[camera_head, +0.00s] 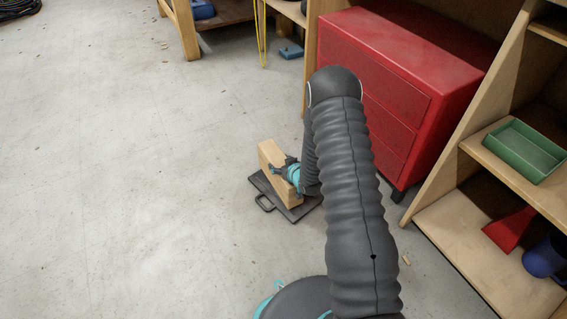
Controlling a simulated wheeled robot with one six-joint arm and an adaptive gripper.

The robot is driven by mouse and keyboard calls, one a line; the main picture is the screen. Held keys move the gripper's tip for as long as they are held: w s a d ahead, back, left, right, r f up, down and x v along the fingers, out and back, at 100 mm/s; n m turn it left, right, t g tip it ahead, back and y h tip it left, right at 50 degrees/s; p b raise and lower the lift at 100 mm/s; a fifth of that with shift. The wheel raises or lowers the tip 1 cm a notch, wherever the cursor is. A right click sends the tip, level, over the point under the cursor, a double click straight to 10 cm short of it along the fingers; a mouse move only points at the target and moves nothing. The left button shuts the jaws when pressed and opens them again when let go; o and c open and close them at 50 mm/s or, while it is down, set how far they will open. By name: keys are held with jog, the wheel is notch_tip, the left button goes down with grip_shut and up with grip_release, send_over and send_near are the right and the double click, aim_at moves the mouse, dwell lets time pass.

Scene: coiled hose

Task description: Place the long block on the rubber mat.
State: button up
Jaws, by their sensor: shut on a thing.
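The long block (270,155) is pale wood and stands on its narrow side, running from upper left to lower right. It is over the dark rubber mat (261,185), which lies on the floor and has a loop handle at its lower left. My gripper (284,172) is shut on the long block from the right, near its middle. The block's underside is hard to see, so I cannot tell whether it touches the mat. My arm hides part of the mat's right side.
A red drawer cabinet (375,85) stands to the right, behind my arm. A wooden shelf (470,225) with a green tray (523,150) is at the far right. A workbench leg (183,30) is at the back. The floor (120,170) on the left is open.

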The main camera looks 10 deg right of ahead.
jog(key=shift+f, duration=1.45)
jog(key=o, duration=1.8)
jog(key=shift+f+b, duration=0.1)
jog(key=shift+b, duration=0.2)
